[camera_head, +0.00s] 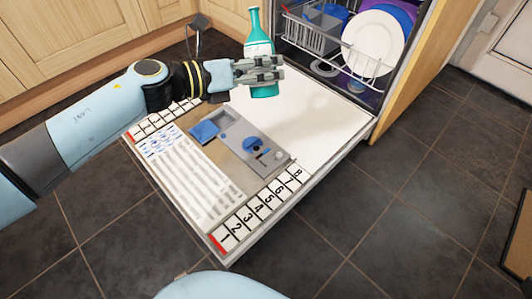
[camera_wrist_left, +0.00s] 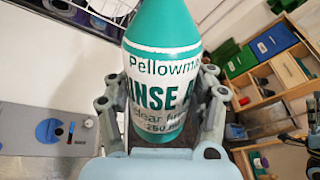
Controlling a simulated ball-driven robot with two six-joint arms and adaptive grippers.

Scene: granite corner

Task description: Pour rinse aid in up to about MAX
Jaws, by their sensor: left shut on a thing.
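My left gripper (camera_head: 259,70) is shut on a teal rinse aid bottle (camera_head: 254,25) and holds it roughly upright above the open dishwasher door (camera_head: 325,115). In the left wrist view the bottle (camera_wrist_left: 165,45) stands between the gripper's fingers (camera_wrist_left: 165,105), its white label reading "Pellowm..." and "RINSE A...". The grey dispenser panel (camera_head: 235,137) lies on the door, with a blue round part (camera_head: 253,143) and an open blue lid (camera_head: 205,131). The panel (camera_wrist_left: 35,140) also shows at the left of the wrist view, apart from the bottle. My right gripper is out of view.
The dishwasher's lower rack (camera_head: 330,40) holds white plates (camera_head: 373,43) and a grey cutlery basket (camera_head: 308,35). Numbered strips (camera_head: 260,208) run along the door's edges. Wooden cabinets (camera_head: 75,30) stand behind at left.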

